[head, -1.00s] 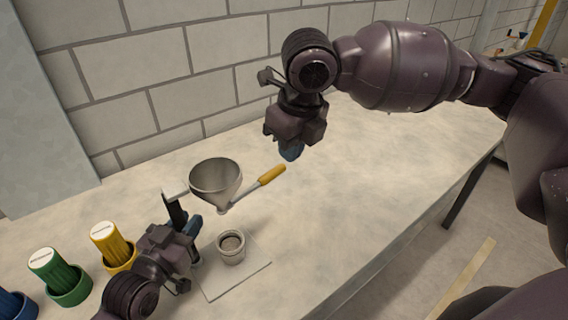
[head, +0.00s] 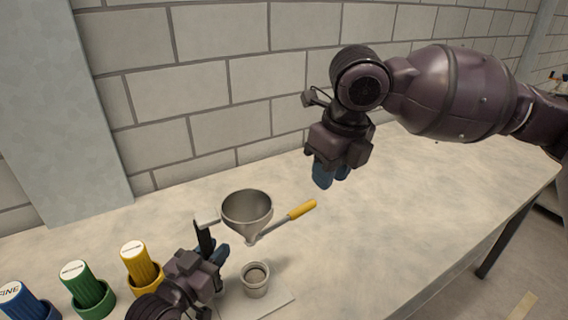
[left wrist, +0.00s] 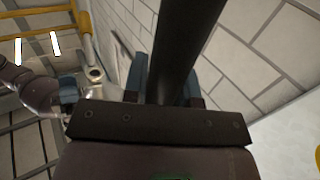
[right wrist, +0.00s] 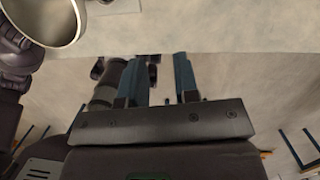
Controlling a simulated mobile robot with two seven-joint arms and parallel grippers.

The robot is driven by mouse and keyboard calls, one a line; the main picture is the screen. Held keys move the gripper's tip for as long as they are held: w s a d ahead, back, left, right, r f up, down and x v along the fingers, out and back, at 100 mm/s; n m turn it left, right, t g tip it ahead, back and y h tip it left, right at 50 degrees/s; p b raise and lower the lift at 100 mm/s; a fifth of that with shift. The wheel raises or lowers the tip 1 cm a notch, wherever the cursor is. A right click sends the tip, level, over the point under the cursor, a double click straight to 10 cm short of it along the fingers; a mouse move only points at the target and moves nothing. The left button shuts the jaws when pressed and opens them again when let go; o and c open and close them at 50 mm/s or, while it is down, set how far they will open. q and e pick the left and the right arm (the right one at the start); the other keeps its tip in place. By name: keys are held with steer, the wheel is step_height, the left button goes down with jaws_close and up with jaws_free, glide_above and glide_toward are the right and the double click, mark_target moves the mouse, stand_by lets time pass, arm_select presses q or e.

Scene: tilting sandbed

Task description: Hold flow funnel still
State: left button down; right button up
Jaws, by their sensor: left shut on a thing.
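A grey metal funnel (head: 247,207) stands upright above the bench, and its bowl looks empty in the head view. A dark upright bar (head: 204,234) with a pale top piece stands beside it. My left gripper (head: 217,254) is shut on this bar, which also runs between the blue fingers in the left wrist view (left wrist: 180,60). A rod with a yellow handle (head: 302,210) slants out from the funnel's spout. My right gripper (head: 332,174) hangs empty, right of and above the funnel, fingers apart in the right wrist view (right wrist: 158,78). The funnel's rim also shows there (right wrist: 40,42).
A small pale cup (head: 256,281) stands below the funnel on a flat square plate (head: 282,300). Yellow (head: 139,262), green (head: 84,287) and blue (head: 22,303) containers line the left. A block wall (head: 210,90) rises behind. The bench right of the yellow handle is clear.

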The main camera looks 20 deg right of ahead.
steer(key=shift+o, duration=1.4)
steer(key=shift+g+y, duration=0.6)
steer(key=f, duration=0.1)
steer(key=a+f, duration=0.1)
steer(key=f, duration=0.2)
steer(key=shift+s+a+f, duration=0.25)
steer(key=shift+s, duration=0.1)
steer(key=m+g+y, duration=0.1)
steer(key=m+y, duration=0.8)
steer(key=y, duration=0.5)
glide_toward(302, 208)
steer(key=a+f, duration=0.1)
steer(key=a, duration=0.2)
steer(key=a+f, duration=0.1)
steer(key=a, duration=0.2)
steer(key=w+a+f, duration=0.1)
steer(key=a, duration=0.2)
steer(key=shift+w, duration=0.1)
jaws_close()
